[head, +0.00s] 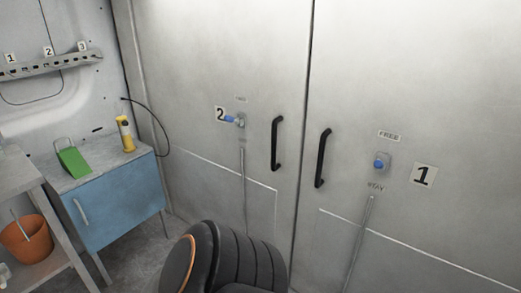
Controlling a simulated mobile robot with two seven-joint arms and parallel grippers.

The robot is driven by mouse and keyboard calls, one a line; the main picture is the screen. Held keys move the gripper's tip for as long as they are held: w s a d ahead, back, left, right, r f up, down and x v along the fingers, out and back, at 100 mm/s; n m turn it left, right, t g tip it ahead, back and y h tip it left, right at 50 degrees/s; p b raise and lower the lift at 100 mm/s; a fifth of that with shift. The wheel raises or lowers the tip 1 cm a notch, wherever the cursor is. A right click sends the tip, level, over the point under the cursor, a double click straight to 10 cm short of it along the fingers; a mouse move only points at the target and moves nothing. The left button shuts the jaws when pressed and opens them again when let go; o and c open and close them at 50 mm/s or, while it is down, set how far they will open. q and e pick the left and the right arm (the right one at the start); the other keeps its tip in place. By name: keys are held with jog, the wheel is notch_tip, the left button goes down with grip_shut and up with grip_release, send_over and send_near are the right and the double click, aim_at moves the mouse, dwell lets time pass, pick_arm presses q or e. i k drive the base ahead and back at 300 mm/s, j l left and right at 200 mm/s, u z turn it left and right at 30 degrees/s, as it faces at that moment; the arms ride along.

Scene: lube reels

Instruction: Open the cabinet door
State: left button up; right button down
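A blue cabinet (122,203) stands at the left under a grey top. Its blue front looks closed and carries a light, slanted bar handle (81,212) near its left side. Two tall grey metal doors fill the middle and right, the left door (215,60) marked 2 and the right door (420,80) marked 1. Both look shut, with a narrow dark seam between them. A black handle (277,144) is on the left door and another black handle (322,158) is on the right door. Neither of my grippers is in view.
Blue-ended latches sit on the left door (231,119) and right door (379,164). A green object (74,161) and a yellow device (126,134) stand on the cabinet top. A grey bench (17,170) with an orange bucket (27,239) is at far left. Bare floor (150,255) shows before the cabinet.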

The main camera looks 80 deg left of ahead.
aim_at(102, 209)
jog(key=u, duration=3.7)
jog(key=i+j, duration=0.4)
jog(key=i, duration=0.1)
